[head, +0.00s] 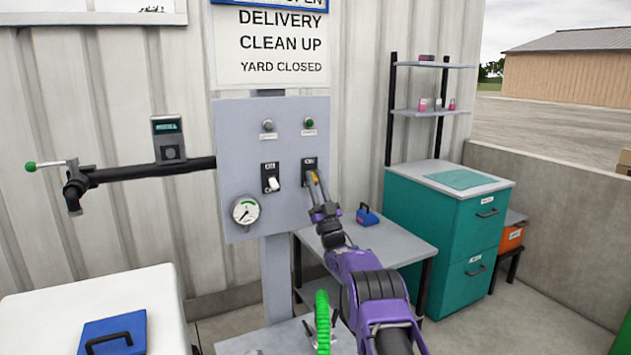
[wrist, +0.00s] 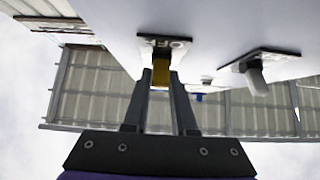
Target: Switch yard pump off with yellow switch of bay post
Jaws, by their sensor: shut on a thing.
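The bay post's grey panel (head: 272,205) stands upright in the middle of the head view. The yellow switch (wrist: 160,76) sits on a dark plate at the panel's right side. My gripper (head: 315,182) reaches the panel from the lower right and largely covers this switch in the head view. In the wrist view my gripper (wrist: 161,84) has one finger on each side of the yellow lever and is shut on it. A white switch (head: 272,184) is to its left on the panel, and it also shows in the wrist view (wrist: 256,82).
A green lamp (head: 309,123) and a grey lamp (head: 268,125) are above the switches. A gauge (head: 245,211) is at the panel's lower left. A black pipe (head: 140,171) runs left. A grey table (head: 390,244) and teal cabinet (head: 440,231) stand right.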

